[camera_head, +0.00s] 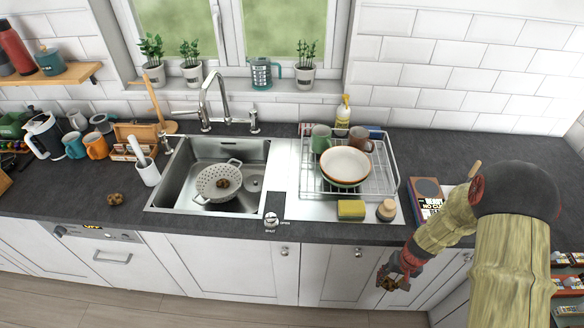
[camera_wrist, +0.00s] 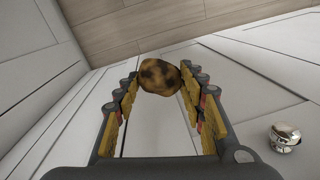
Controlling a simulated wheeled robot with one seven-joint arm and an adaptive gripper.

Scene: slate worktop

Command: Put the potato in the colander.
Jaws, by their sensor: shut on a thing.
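My gripper (camera_head: 395,277) is in front of the worktop's front edge, low before the white cabinet doors. It is shut on a brown, dark-spotted potato (camera_wrist: 159,75), held between the fingertips in the wrist view. The potato also shows small at the fingertips in the head view (camera_head: 387,284). The pale speckled colander (camera_head: 207,188) stands in the sink, well to the left of my gripper. Another potato-like lump (camera_head: 115,198) lies on the worktop left of the sink.
The steel sink (camera_head: 160,190) has a tall tap (camera_head: 205,95) behind it. A dish rack (camera_head: 385,180) with a bowl (camera_head: 345,165) and mugs stands between my gripper and the sink. A yellow sponge (camera_head: 351,209), a brush (camera_head: 386,210) and a book (camera_head: 426,193) are near the front edge.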

